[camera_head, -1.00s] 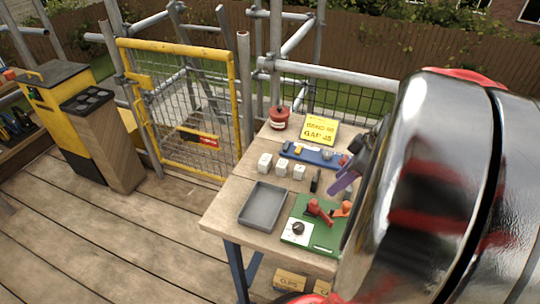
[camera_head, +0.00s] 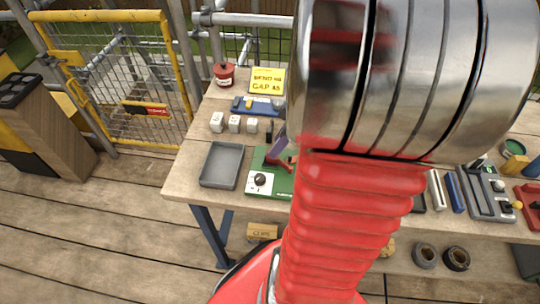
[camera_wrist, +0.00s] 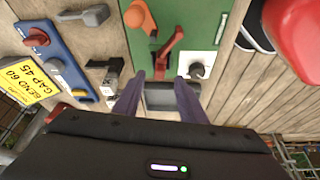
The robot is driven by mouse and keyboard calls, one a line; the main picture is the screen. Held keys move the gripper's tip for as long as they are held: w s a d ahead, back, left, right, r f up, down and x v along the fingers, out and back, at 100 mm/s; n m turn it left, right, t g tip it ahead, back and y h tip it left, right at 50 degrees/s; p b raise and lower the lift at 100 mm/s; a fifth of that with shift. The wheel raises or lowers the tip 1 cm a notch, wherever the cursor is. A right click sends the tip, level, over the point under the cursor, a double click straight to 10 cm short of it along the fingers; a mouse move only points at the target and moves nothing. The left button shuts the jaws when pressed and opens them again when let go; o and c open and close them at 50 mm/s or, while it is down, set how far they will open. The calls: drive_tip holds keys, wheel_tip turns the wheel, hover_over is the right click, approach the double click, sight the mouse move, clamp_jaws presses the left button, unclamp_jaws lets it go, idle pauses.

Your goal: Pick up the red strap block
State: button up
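A red lever-shaped piece (camera_head: 280,164) lies on the green board (camera_head: 254,187) on the workbench; it also shows in the wrist view (camera_wrist: 168,52). I cannot tell for sure whether this is the red strap block. A smaller red piece (camera_wrist: 37,37) sits on the blue rack (camera_wrist: 60,62) at the left of the wrist view. My gripper (camera_wrist: 160,84) is open and empty, with its two purple fingers apart above the bench, near the lower edge of the green board. My arm hides much of the bench in the head view.
A grey tray (camera_head: 222,165) lies left of the green board. Several white blocks (camera_head: 234,123) stand behind it, with a yellow sign (camera_head: 267,80) and a red pot (camera_head: 224,74) farther back. Grey fixtures (camera_head: 487,193) stand at the right. A yellow gate (camera_head: 107,16) is at the left.

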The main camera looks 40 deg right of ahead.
drive_tip(key=shift+f, duration=0.1)
drive_tip(key=shift+x, duration=2.55)
clamp_jaws()
